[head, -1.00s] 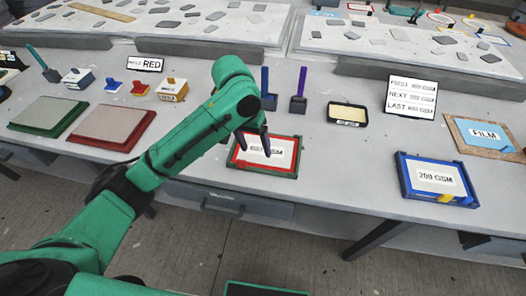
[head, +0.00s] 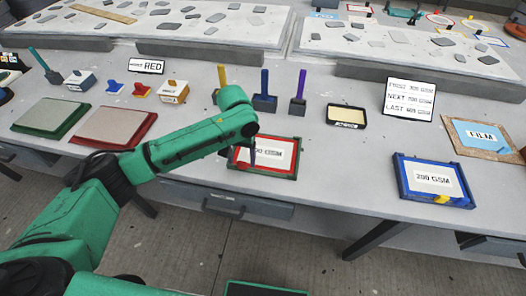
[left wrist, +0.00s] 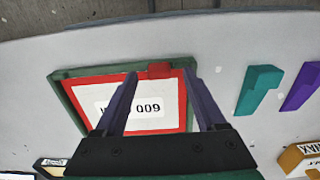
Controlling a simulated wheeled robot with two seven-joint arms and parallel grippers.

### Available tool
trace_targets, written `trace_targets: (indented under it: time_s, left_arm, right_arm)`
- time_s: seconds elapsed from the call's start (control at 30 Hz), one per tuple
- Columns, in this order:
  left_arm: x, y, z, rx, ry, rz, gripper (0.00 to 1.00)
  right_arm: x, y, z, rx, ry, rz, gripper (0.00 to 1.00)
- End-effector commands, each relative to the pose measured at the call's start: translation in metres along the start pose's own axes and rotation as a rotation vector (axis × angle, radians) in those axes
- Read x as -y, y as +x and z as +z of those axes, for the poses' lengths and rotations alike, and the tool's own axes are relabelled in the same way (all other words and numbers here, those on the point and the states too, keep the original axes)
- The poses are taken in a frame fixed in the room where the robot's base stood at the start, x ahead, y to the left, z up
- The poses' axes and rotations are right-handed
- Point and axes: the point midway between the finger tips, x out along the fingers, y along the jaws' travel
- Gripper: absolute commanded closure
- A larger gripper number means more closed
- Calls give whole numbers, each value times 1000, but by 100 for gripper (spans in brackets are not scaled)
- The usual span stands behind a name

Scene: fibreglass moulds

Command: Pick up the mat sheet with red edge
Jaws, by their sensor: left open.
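The mat sheet with red edge (head: 283,153) is white with a red border and a partly covered GSM label. It lies in a green-framed tray (head: 268,177) near the table's front edge. It also shows in the left wrist view (left wrist: 168,110), with a red tab (left wrist: 159,71) on its edge. My left gripper (head: 251,153) is over the left part of the sheet. In the left wrist view its two fingers are apart (left wrist: 160,73), on either side of the red tab, with nothing visibly gripped. I cannot tell whether they touch the sheet. My right gripper is out of view.
A blue tray (head: 457,203) marked 200 GSM stands to the right. Green (head: 48,118) and red (head: 113,126) trays lie left. Upright-handled tools (head: 264,100) and a black-rimmed tray (head: 346,116) stand behind. A sign (head: 408,98) is at back right.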

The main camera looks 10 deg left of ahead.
Motion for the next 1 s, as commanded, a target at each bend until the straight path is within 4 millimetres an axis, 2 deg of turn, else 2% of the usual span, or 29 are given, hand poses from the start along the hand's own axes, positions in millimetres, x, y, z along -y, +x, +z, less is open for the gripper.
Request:
trace_targets:
  time_s: [0.23, 0.37, 0.4, 0.43, 0.77, 0.87, 1.0]
  left_arm:
    - [0, 6, 0, -2, 2, 0, 28]
    - [0, 6, 0, -2, 2, 1, 77]
    - [0, 5, 0, -2, 2, 0, 93]
    - [0, 5, 0, -2, 2, 0, 100]
    - [-1, 2, -1, -3, 1, 1, 100]
    - [0, -6, -1, -4, 0, 2, 100]
    - [-1, -34, -2, -7, 1, 2, 100]
  right_arm:
    - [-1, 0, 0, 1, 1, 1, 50]
    - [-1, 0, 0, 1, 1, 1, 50]
    - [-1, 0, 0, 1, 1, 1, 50]
    - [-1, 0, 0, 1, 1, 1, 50]
    - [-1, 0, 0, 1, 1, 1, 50]
    - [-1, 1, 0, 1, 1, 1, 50]
    - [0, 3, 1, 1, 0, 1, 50]
